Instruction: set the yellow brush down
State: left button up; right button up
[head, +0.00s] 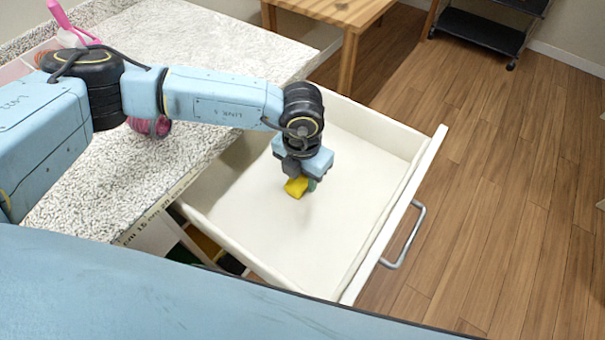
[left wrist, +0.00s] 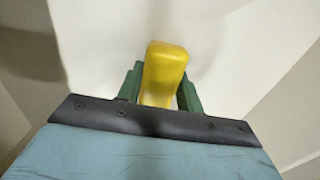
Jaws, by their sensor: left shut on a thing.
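The yellow brush (head: 296,187) is in my left gripper (head: 303,184), inside the open white drawer (head: 370,155). The left wrist view shows the yellow brush (left wrist: 164,72) between the two green fingers of the left gripper (left wrist: 160,88), which is shut on it. White drawer surfaces lie behind it in that view. The gripper and arm hide part of the brush in the head view. I cannot tell whether the brush touches the drawer floor. My right gripper is not in view.
A speckled countertop (head: 230,50) lies left of the drawer, with pink items at its far left. The drawer has a metal handle (head: 405,237) on its front. A wooden table (head: 335,12) and a black cart (head: 480,30) stand farther back. The drawer floor around the gripper looks clear.

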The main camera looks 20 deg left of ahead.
pick_arm(q)
jog(key=o, duration=1)
jog(key=shift+c, duration=0.2)
jog(key=shift+r, duration=0.1)
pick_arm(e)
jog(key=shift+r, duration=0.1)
pick_arm(q)
jog(key=shift+r, duration=0.15)
notch_tip(320, 180, up, 6)
jog(key=shift+f+p, duration=0.2)
jog(key=shift+p, duration=0.45)
notch_tip(320, 180, up, 6)
jog(key=shift+r+p, duration=0.15)
jog(key=shift+p, duration=0.2)
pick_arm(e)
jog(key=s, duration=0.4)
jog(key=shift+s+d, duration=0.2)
